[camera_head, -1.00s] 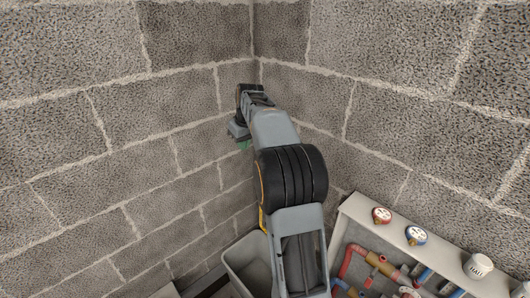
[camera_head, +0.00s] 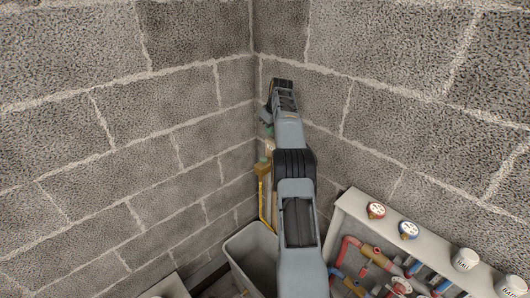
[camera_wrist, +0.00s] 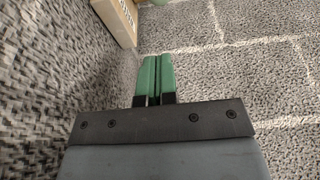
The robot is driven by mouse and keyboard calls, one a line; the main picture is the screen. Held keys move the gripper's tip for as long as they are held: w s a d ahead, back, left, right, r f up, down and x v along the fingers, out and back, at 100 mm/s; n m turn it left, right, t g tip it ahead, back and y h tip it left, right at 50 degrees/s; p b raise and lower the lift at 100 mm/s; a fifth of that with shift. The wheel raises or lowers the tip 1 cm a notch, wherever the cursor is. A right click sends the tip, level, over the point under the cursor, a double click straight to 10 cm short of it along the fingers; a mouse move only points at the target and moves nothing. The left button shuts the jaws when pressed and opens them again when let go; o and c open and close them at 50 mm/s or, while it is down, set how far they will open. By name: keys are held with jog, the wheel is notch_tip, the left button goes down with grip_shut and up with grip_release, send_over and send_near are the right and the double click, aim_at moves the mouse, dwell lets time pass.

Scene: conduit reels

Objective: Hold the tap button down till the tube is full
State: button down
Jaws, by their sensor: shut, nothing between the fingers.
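My gripper (camera_wrist: 158,62) shows in the wrist view as two green fingers side by side, shut with nothing between them. In the head view my arm reaches toward the wall corner and mostly hides the gripper; only a little green shows beside its end. I cannot make out the tap button or the tube in either view. A thin yellow upright frame (camera_head: 262,190) stands just left of my arm, partly hidden; I cannot tell what it belongs to.
A tan box with dark lettering (camera_wrist: 117,18) lies beyond the fingers, upper left. A grey bin (camera_head: 232,262) stands below the corner. Block walls close in behind.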

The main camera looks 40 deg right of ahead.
send_near(265, 159)
jog(key=w+f, duration=0.2)
jog(key=f, duration=0.1)
jog(key=w+f+p, duration=0.1)
jog(key=shift+a+f, duration=0.1)
jog(key=shift+f, duration=1.1)
jog(key=shift+f, duration=0.1)
notch_tip(265, 159, down, 2)
jog(key=shift+f+b, duration=0.1)
jog(key=shift+b, duration=0.5)
jog(key=shift+f, duration=0.1)
dwell(1.3)
